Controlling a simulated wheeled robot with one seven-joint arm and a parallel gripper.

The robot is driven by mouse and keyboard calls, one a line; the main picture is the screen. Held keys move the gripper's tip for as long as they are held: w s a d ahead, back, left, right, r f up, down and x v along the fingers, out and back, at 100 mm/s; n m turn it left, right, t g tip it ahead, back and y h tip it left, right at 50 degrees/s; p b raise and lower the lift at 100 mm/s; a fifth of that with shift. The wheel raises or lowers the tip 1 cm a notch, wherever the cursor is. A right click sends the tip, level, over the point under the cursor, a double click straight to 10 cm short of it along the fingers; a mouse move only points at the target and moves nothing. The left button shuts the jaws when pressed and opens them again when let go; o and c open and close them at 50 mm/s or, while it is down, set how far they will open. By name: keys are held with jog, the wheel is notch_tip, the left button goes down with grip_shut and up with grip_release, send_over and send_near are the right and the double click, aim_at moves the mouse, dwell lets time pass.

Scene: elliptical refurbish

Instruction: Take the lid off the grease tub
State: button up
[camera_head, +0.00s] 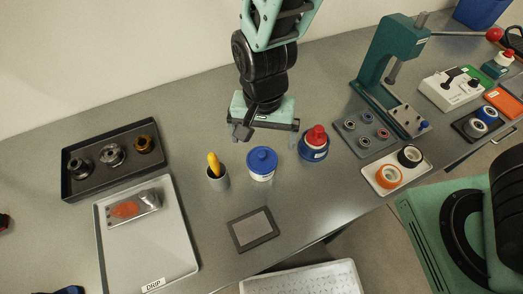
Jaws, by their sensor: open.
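The grease tub (261,173) is a small white tub with a blue band, standing upright on the grey bench near the middle of the view. Its blue lid (262,157) sits on top, with a small raised knob. My gripper (267,136) hangs over the bench just behind and above the tub, apart from the lid. It is open, with its fingers spread to left and right and nothing seen between them.
A cup with a yellow-handled tool (217,178) stands close left of the tub. A dark-framed pad (253,229) lies in front. A green press (392,62) stands at the back right.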

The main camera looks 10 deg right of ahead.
aim_at(262, 154)
jog(key=shift+s+a+f+p, duration=0.15)
jog(key=shift+f+p, duration=0.1)
jog(key=shift+f, duration=1.35)
jog(key=shift+s+f+p, duration=0.15)
jog(key=shift+f+p, duration=0.05)
jog(key=shift+f, duration=1.4)
jog(key=c, duration=1.1)
